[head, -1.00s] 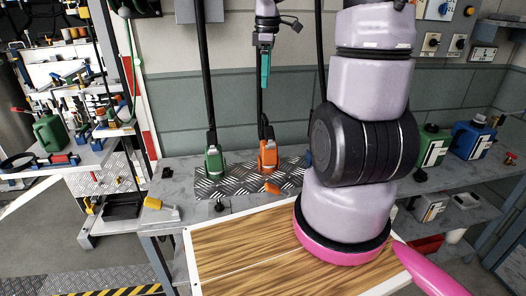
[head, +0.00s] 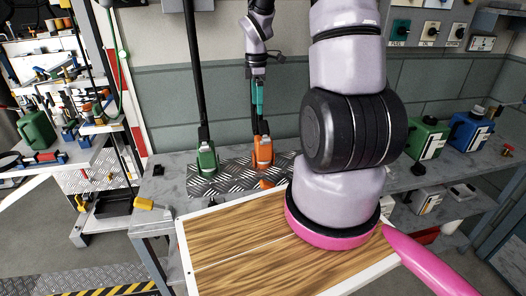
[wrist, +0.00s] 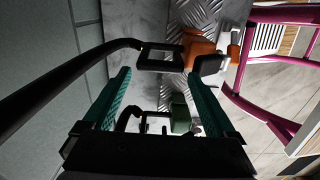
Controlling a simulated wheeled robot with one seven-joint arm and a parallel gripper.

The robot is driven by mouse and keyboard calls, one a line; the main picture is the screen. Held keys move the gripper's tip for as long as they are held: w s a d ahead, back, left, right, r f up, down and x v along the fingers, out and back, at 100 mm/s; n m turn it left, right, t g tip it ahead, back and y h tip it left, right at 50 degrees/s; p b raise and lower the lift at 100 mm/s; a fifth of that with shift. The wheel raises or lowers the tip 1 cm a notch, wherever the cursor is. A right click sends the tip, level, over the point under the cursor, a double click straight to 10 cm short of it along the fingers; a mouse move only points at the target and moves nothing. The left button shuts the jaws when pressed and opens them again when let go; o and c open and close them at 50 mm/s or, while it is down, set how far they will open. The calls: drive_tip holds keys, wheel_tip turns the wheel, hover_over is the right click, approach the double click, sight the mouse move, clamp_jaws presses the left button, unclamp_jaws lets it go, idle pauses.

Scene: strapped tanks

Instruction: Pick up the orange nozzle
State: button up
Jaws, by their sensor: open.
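The orange nozzle (head: 262,152) stands upright on a diamond-plate strip of the grey bench, with a black hose running up from it. My gripper (head: 258,100), with teal fingers, points down above it, in front of or beside the hose. In the wrist view the fingers (wrist: 161,88) are apart with nothing gripped. There the orange nozzle (wrist: 198,50) lies beyond the right fingertip, and its black handle loop crosses ahead of the fingertips. I cannot tell the exact gap to the nozzle.
A green nozzle (head: 207,158) stands left of the orange one and also shows between my fingers (wrist: 180,114). Green (head: 427,138) and blue (head: 470,130) canisters stand at the right. A yellow-handled item (head: 145,203) lies at the bench's left. My arm covers part of the bench.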

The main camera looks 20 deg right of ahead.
drive_tip(key=shift+f, duration=0.95)
clamp_jaws()
drive_tip(key=shift+r, duration=0.1)
